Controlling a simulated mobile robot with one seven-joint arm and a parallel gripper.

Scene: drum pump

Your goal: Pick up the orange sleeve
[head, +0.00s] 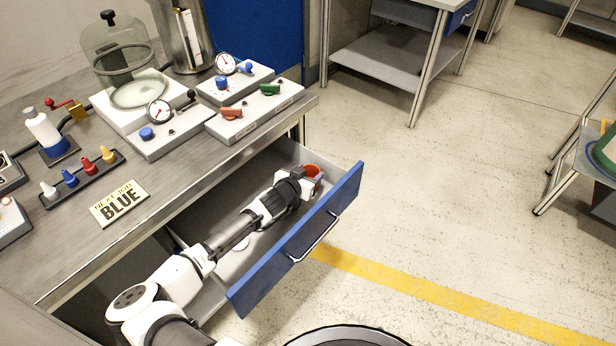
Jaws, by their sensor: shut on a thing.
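The orange sleeve (313,170) is a small ring-like piece at the far right end of the open drawer. My arm reaches down into the drawer (226,257), and my gripper (305,180) is at the sleeve, shut on it. The gripper's fingers and the sleeve's lower part are mostly hidden by the wrist, so the exact grip does not show. I cannot tell whether the sleeve touches the drawer floor.
The drawer's blue front (262,280) with its handle (315,240) and its side walls surround my arm. The workbench (165,215) edge lies just left of it, carrying control boxes (255,108), a glass bell jar (122,60) and a "BLUE" sign (119,204).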

